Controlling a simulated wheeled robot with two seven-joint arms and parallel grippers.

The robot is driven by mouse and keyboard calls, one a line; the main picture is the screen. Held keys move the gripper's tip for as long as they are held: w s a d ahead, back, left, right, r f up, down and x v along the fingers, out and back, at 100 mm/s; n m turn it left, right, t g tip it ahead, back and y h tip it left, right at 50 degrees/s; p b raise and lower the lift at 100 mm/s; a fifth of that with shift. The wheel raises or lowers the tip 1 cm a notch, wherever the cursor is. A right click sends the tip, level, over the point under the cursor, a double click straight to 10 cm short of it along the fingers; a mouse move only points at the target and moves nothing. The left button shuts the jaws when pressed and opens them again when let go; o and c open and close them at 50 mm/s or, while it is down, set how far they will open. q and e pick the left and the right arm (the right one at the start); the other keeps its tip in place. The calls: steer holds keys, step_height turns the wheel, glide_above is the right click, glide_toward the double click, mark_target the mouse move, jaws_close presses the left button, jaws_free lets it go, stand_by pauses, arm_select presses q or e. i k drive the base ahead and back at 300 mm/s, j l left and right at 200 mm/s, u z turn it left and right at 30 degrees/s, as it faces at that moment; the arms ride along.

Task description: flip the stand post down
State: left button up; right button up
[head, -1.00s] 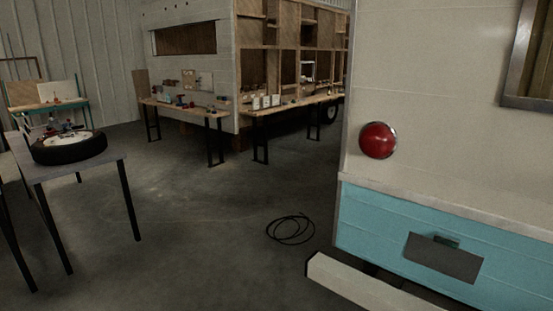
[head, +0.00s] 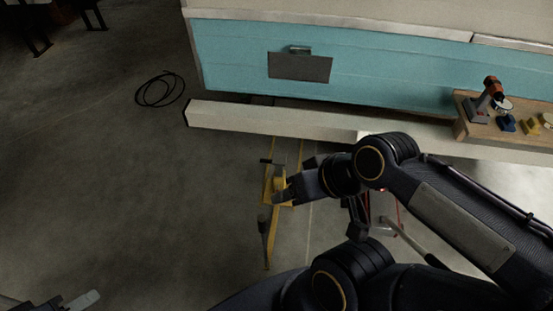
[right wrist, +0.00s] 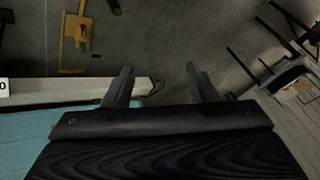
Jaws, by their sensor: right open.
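A yellow metal stand (head: 272,240) is on the concrete floor in front of the camper's pale bumper. It has long yellow bars and a black-ended part (head: 264,224) at its near side. In the right wrist view the yellow stand (right wrist: 69,55) is at the upper left, with a small red spot on it. Whether its post is up or down I cannot tell. My right gripper (right wrist: 160,85) is open and empty, its fingers apart from the stand. In the head view it overlaps part of the stand. My left gripper (head: 78,300) barely shows at the bottom left corner.
The pale bumper (head: 300,126) runs below the turquoise camper panel (head: 390,75). A wooden bench (head: 470,120) with a drill (head: 480,105) and small tools is at the right. A black cable coil (head: 160,88) lies at the left.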

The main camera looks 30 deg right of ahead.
mark_target(279, 160)
steer(key=i+j+z, duration=0.95)
steer(key=i+j, duration=0.2)
steer(key=i+j+z, duration=0.3)
steer(key=j, duration=0.15)
steer(key=i+j+z, duration=0.25)
steer(key=j, duration=0.25)
